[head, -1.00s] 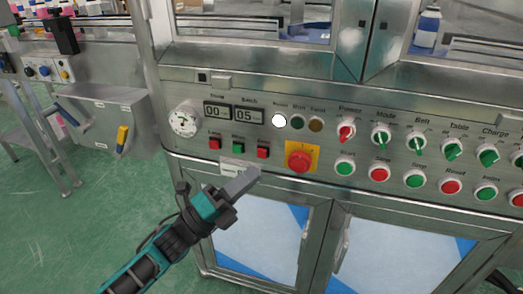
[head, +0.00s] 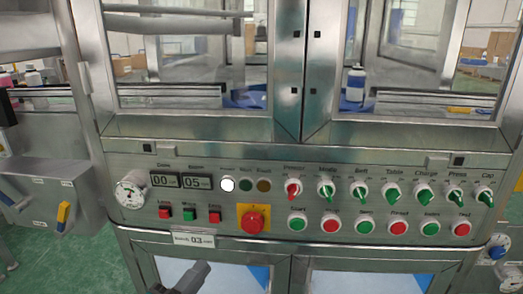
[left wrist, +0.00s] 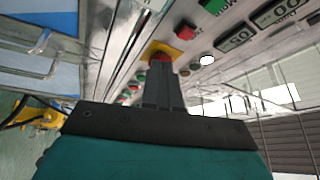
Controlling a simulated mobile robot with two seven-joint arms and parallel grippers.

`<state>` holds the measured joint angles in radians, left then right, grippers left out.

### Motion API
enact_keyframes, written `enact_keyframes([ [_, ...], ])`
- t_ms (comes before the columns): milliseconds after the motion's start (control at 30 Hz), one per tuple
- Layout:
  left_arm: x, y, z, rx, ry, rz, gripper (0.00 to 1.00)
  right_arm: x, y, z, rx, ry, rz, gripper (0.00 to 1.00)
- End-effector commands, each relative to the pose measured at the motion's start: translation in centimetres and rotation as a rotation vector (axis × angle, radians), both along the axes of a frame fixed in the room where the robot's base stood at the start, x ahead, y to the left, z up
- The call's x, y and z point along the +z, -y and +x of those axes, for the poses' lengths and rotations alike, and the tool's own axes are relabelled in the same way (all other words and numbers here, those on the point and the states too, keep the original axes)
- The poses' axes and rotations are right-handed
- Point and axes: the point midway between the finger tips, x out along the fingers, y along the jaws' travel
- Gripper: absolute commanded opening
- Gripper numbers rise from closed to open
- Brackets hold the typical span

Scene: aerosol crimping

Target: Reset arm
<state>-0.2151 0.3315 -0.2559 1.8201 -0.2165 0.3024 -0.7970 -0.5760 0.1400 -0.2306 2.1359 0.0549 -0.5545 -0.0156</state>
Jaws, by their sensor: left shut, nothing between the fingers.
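My left gripper (head: 188,277) shows at the bottom edge of the head view, in front of the machine's lower doors and below the control panel (head: 140,160). Its fingers are together with nothing between them. In the left wrist view the shut fingers (left wrist: 162,84) point toward the red emergency button (left wrist: 160,56) on its yellow plate; I see a gap in the head view between them and that red button (head: 252,222). My right gripper is not in view.
The panel carries a dial gauge (head: 131,192), two number displays, a lit white lamp (head: 227,184), and rows of switches and buttons. Glass windows stand above it. A grey box with a yellow-handled switch (head: 63,212) is at the left. Green floor shows at lower left.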

Motion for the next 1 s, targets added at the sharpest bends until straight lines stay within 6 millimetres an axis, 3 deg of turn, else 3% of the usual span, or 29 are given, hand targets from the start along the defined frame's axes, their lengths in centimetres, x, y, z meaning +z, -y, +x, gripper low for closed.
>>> enact_keyframes([
  [200, -7.0, -0.1, -4.6, 0.151, -0.609, -0.517, 0.00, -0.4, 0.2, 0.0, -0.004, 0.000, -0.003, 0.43],
  [467, -12.6, 1.0, -12.3, 0.384, -1.141, -1.012, 0.00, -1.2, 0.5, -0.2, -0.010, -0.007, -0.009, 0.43],
  [533, -10.3, 0.6, -12.2, 0.390, -1.135, -1.010, 0.00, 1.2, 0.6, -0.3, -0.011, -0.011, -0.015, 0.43],
  [700, -7.5, -0.1, -12.5, 0.408, -1.123, -1.000, 0.00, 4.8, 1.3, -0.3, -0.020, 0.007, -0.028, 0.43],
  [1000, -1.7, -1.8, -13.3, 0.443, -1.102, -0.984, 0.00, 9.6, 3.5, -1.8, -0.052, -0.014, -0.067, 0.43],
])
